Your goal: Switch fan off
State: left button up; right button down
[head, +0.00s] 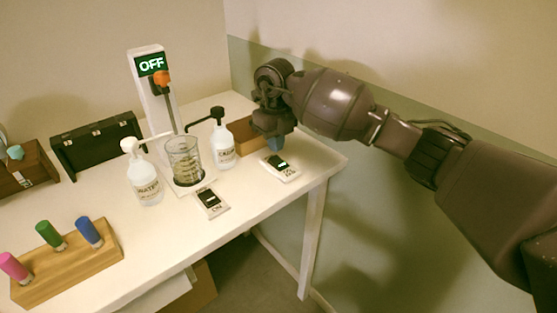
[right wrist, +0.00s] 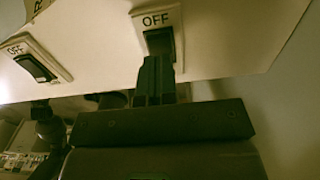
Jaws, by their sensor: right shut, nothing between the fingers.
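Two rocker switches on white plates lie on the white table, the right switch (head: 280,166) near the right edge and the left switch (head: 211,202) in front of the beaker. In the right wrist view, the right switch (right wrist: 160,42) and the left switch (right wrist: 36,67) both show OFF above dark rockers. My right gripper (head: 272,147) points down just behind the right switch in the head view. It is shut and empty, its tips (right wrist: 154,66) overlapping the rocker's lower end; I cannot tell contact. No fan is identifiable. My left gripper is not in view.
A white tower (head: 171,110) has a display reading OFF. A beaker (head: 184,160) stands beneath, between white pump bottles (head: 145,180) (head: 223,148). A brown box (head: 246,134) is close to my right gripper. A wooden holder (head: 70,262) has coloured vials.

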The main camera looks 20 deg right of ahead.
aim_at(276, 159)
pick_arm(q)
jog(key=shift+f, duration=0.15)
pick_arm(e)
jog(key=shift+f, duration=0.15)
dwell(0.5)
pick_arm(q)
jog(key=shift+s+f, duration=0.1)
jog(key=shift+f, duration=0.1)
pick_arm(e)
jog(key=shift+f, duration=0.9)
dwell(0.5)
pick_arm(q)
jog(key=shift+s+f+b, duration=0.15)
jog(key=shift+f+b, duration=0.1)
jog(key=shift+b, duration=0.1)
pick_arm(e)
jog(key=shift+f, duration=0.45)
jog(key=shift+r+p, duration=0.9)
jog(key=shift+r, duration=1.2)
jog(key=shift+r+p, duration=0.55)
jog(key=shift+r, duration=0.95)
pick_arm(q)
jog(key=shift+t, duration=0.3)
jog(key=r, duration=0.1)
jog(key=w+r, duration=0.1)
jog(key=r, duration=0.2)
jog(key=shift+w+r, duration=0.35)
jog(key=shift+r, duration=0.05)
pick_arm(e)
jog(key=shift+f, duration=0.1)
